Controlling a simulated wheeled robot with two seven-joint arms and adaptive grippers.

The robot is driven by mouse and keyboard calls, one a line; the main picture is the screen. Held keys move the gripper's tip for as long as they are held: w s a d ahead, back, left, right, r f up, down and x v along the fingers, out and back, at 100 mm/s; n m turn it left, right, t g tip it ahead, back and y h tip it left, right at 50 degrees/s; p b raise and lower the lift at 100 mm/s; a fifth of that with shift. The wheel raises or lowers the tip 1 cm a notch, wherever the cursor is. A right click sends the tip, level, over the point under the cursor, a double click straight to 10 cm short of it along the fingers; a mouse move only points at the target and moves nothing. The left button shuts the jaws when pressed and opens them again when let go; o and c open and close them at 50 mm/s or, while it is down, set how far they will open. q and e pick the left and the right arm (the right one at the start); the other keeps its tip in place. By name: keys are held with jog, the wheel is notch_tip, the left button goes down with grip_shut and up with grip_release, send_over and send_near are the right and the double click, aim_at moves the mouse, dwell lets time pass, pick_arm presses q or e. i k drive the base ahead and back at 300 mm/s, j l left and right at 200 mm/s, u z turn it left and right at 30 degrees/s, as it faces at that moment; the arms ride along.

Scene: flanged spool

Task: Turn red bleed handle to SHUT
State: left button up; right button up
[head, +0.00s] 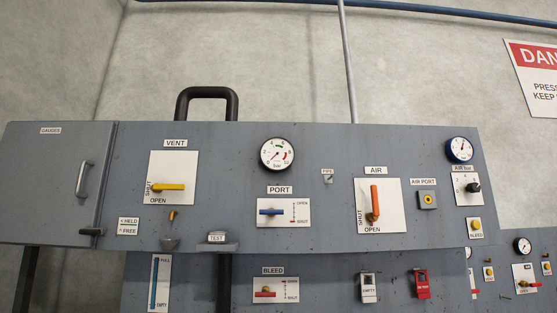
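The red bleed handle (265,294) sits on a white plate (262,284) under the BLEED label (273,271), on the lower grey panel at the bottom centre of the head view. The handle lies about level. A small scale at the plate's right reads OPEN above and SHUT (292,297) below. The handle is small here, so I cannot tell its exact setting. Neither of my grippers is in view.
The upper panel (330,220) juts above the bleed plate and carries the yellow VENT handle (168,187), blue PORT handle (271,212) and orange AIR handle (374,203).

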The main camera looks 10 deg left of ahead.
aim_at(266, 294)
jog(key=i+l+u, duration=0.1)
jog(key=i+u, duration=0.2)
jog(key=u, duration=0.15)
jog(key=i+l+u, duration=0.25)
jog(key=u, duration=0.2)
